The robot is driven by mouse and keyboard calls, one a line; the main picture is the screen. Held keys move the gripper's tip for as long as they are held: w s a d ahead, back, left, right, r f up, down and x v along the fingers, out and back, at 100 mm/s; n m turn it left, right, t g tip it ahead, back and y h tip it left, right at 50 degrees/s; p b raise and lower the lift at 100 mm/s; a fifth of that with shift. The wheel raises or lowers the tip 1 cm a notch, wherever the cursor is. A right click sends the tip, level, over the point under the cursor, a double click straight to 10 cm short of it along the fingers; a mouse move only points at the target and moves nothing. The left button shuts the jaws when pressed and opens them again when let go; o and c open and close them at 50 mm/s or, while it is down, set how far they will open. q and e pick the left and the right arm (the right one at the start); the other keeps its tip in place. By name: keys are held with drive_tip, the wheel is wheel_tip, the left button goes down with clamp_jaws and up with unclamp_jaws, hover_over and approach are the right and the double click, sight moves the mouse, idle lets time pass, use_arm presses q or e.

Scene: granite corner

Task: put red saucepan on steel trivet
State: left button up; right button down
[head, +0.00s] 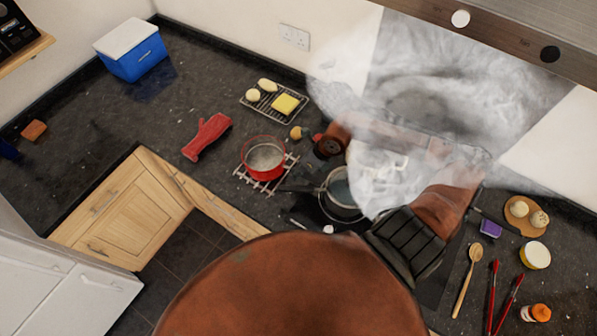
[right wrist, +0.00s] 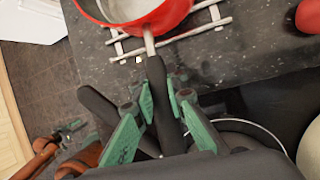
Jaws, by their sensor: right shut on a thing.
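The red saucepan (head: 262,168) is over the steel trivet (head: 243,181) on the dark counter. Trivet bars stick out around the pan's base; I cannot tell whether it rests on them or hovers just above. My right gripper (head: 300,182) is at the pan's right side, small and dark in the head view. In the right wrist view the green-padded fingers of this gripper (right wrist: 160,112) are shut on the black handle of the saucepan (right wrist: 150,20), with trivet bars (right wrist: 212,22) beneath the pan. What looks like my left gripper shows small at that view's lower left.
A steel pot (head: 342,190) stands right of the saucepan, close to my right gripper. A red oven mitt (head: 207,137) lies to the left and a rack with food (head: 274,101) behind. Smoke or steam (head: 440,90) veils the back right.

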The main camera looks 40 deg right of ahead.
drive_tip(key=c, duration=1.9)
unclamp_jaws()
drive_tip(key=shift+c, duration=0.2)
drive_tip(key=shift+s, duration=0.1)
drive_tip(key=b+v, duration=0.1)
drive_tip(key=v, duration=1.1)
